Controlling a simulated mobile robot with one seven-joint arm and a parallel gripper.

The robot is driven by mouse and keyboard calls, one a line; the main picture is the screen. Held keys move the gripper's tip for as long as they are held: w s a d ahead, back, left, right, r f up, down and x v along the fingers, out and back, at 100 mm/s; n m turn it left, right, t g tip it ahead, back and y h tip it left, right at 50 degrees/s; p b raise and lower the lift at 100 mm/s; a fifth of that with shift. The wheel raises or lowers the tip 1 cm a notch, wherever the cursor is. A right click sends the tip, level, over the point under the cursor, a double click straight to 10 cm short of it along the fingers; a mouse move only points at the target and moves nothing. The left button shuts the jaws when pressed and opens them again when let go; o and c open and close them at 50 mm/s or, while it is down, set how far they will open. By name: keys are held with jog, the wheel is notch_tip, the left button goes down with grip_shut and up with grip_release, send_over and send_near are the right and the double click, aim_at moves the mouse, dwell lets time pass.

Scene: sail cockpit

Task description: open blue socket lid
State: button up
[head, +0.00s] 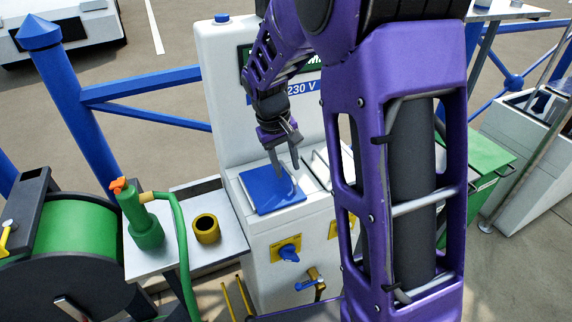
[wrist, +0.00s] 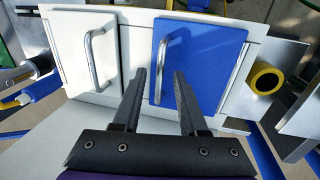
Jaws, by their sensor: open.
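The blue socket lid (head: 262,194) lies flat on the sloped top of the white 230 V pedestal. It shows at right in the wrist view (wrist: 212,68), with a silver bar handle (wrist: 160,68) along its left edge. My gripper (head: 286,168) is over the lid's right side in the head view. In the wrist view, my gripper (wrist: 160,72) is open, with the handle showing between its two fingertips. I cannot tell whether a finger touches it. My gripper hides part of the lid's right edge in the head view.
A white lid (wrist: 82,52) with its own handle sits beside the blue one. The pedestal (head: 222,100) rises behind. A blue rotary switch (head: 289,254) is on its front. A side table (head: 150,262) holds a green nozzle (head: 141,222) and a yellow ring (head: 206,228).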

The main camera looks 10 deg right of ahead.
grip_shut()
dwell(1.4)
